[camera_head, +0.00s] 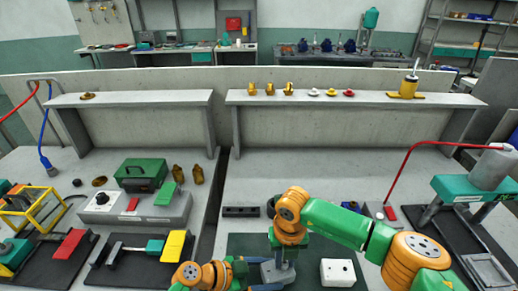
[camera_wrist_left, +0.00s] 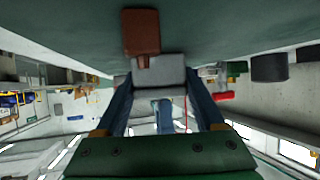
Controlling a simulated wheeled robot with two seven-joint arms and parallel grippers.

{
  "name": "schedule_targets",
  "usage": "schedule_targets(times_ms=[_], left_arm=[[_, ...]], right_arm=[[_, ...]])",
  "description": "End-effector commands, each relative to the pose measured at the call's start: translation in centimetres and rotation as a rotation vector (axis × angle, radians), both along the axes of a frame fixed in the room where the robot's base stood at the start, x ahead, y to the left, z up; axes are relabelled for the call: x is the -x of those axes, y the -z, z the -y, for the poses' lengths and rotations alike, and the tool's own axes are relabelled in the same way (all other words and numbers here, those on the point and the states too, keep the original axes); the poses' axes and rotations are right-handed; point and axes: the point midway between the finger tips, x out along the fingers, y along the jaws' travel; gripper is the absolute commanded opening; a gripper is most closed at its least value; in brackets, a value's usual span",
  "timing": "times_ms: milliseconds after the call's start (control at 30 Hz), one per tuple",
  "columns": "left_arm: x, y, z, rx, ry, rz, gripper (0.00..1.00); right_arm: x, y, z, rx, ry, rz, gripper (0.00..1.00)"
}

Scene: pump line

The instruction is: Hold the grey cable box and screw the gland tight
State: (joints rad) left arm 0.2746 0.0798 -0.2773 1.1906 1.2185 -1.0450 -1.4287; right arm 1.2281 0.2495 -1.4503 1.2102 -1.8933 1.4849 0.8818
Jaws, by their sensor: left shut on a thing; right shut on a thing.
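The grey cable box (camera_head: 278,273) is low in the middle of the head view, over the dark green mat. My left gripper (camera_head: 266,275), coming in from the left, is shut on it. In the left wrist view the grey cable box (camera_wrist_left: 160,74) sits between the blue fingers. My right gripper (camera_head: 284,258) points down just above the box and is shut. The gland is hidden at its fingertips, so I cannot tell how far it is screwed in. A brown block with a short stub (camera_wrist_left: 141,32) shows beside the box in the wrist view; I cannot tell what it is.
A dark block with holes (camera_head: 241,211) lies behind. A green case (camera_head: 142,174) and a grey control box (camera_head: 133,207) stand left. A teal stand (camera_head: 470,190) is at right.

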Motion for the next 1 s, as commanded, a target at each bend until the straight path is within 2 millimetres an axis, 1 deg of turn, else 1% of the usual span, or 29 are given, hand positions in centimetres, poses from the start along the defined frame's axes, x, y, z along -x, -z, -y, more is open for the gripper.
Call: schedule_targets(times_ms=[67, 100, 167, 433, 533, 633, 800, 900, 1000], left_arm=[[0.0, 0.0, 0.0, 0.001, 0.000, 0.000, 0.40], [0.0, 0.0, 0.0, 0.001, 0.000, 0.000, 0.40], [0.0, 0.0, 0.0, 0.001, 0.000, 0.000, 0.40], [0.0, 0.0, 0.0, 0.000, 0.000, 0.000, 0.40], [0.0, 0.0, 0.0, 0.000, 0.000, 0.000, 0.40], [0.0, 0.0, 0.0, 0.000, 0.000, 0.000, 0.40], [0.0, 0.0, 0.0, 0.000, 0.000, 0.000, 0.40], [0.0, 0.0, 0.0, 0.000, 0.000, 0.000, 0.40], [0.0, 0.0, 0.0, 0.000, 0.000, 0.000, 0.40]], right_arm=[[0.0, 0.0, 0.0, 0.000, -0.002, 0.000, 0.00], [0.0, 0.0, 0.0, 0.000, -0.002, 0.000, 0.33], [0.0, 0.0, 0.0, 0.000, -0.003, 0.000, 0.50], [0.0, 0.0, 0.0, 0.000, -0.005, 0.000, 0.51], [0.0, -0.3, 0.0, 0.000, -0.005, 0.001, 0.51], [0.0, -1.2, 0.0, -0.001, -0.005, 0.002, 0.51], [-0.1, -3.5, 0.0, -0.002, -0.006, 0.003, 0.51], [0.0, -4.0, 0.0, 0.000, -0.005, 0.000, 0.51], [0.0, -4.0, 0.0, 0.000, -0.005, -0.001, 0.51]])
